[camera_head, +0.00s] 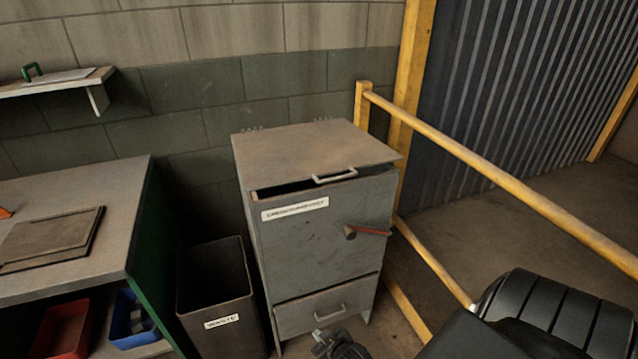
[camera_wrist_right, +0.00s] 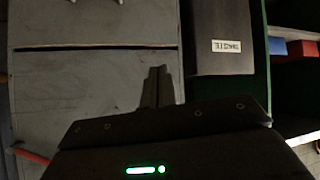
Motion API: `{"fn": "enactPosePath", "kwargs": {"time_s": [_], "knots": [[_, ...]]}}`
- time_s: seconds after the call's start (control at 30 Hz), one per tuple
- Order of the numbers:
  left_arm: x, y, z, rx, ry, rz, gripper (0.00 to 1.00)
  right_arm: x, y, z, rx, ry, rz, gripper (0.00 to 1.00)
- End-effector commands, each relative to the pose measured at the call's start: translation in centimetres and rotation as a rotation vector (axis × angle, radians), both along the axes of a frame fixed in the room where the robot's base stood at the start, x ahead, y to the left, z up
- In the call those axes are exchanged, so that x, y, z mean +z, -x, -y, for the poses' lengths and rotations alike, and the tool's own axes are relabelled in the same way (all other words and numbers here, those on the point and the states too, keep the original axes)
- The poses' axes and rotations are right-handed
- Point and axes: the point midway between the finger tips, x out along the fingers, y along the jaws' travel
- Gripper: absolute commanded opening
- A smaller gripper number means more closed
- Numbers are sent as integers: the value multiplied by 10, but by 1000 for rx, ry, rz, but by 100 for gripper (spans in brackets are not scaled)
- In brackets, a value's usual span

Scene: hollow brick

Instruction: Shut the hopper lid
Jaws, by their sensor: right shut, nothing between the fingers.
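The hopper is a grey metal cabinet (camera_head: 325,235) with a label across its upper front. Its flat lid (camera_head: 305,150) is hinged at the back and sits slightly raised, with a dark gap under its front edge. A pale bar handle (camera_head: 335,175) is on the lid's front edge. My right gripper (camera_head: 338,343) is low in front of the hopper's lower drawer, well below the lid. In the right wrist view its fingers (camera_wrist_right: 157,83) are together and empty, with the hopper front (camera_wrist_right: 75,95) beyond. My left gripper is not in view.
A red-handled lever (camera_head: 370,231) sticks out of the hopper's front. A drawer (camera_head: 318,309) below it is slightly open. A dark waste bin (camera_head: 215,290) stands left, beside a workbench (camera_head: 75,225). A yellow railing (camera_head: 500,185) runs along the right.

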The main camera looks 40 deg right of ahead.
Motion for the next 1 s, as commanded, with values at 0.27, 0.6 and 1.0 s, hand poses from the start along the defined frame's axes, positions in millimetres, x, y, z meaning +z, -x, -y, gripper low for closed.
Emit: {"fn": "enactPosePath", "kwargs": {"time_s": [0.27, 0.6, 1.0], "knots": [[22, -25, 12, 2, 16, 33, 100, 314, -77, 62, -101, 115, 583, 0], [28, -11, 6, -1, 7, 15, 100, 464, -46, 79, -146, 201, 859, 0], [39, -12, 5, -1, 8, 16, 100, 476, -72, 86, -147, 204, 865, 0]]}}
